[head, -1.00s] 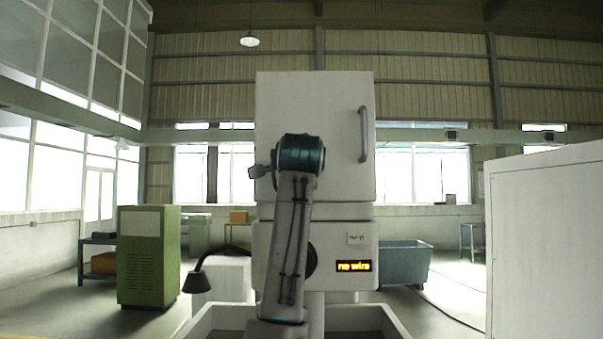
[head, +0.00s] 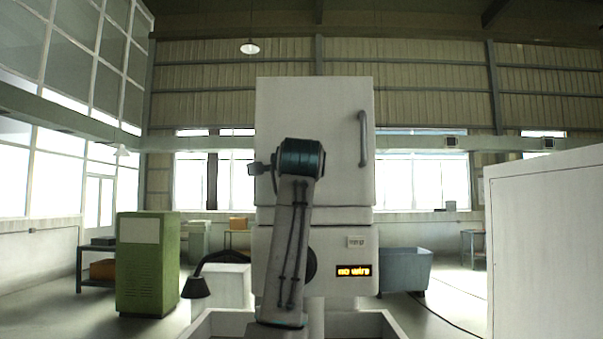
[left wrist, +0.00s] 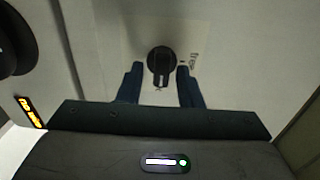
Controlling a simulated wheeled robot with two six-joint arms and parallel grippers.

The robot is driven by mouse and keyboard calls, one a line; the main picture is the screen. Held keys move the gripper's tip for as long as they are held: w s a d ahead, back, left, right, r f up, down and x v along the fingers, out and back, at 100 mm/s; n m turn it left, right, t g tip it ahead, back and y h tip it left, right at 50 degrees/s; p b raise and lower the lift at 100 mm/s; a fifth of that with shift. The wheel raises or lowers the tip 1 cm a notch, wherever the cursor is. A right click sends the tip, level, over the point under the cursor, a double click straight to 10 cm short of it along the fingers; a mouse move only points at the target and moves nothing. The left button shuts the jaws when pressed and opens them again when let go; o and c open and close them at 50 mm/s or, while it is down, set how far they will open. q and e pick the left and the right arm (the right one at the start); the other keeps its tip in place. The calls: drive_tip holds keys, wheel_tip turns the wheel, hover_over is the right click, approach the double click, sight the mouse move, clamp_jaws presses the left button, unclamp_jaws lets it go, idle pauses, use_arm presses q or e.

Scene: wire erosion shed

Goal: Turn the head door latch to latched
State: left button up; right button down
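The latch (left wrist: 161,62) is a dark round knob with a bar on a pale panel in the left wrist view. Its bar points to the bottom of that picture, and a label reading "free" stands sideways to its right. My left gripper (left wrist: 160,70) has its two blue fingers apart, one on each side of the knob. A narrow gap shows on both sides, and I cannot tell whether they touch lower down. In the head view my arm covers the middle of the white head door (head: 340,95), and the latch and gripper tips are hidden. My right gripper is not seen.
The door has a grey bar handle (head: 363,138) on its right. Below are a lit display (head: 353,271) and a dark round part (head: 311,263). A green cabinet (head: 147,262) stands left, a grey bin (head: 405,270) behind right, and a white cabinet (head: 548,240) near right.

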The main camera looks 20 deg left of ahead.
use_arm(q)
drive_tip(key=b+v, duration=0.5)
drive_tip(key=v, duration=0.6)
drive_tip(key=shift+w, duration=0.1)
idle(0.5)
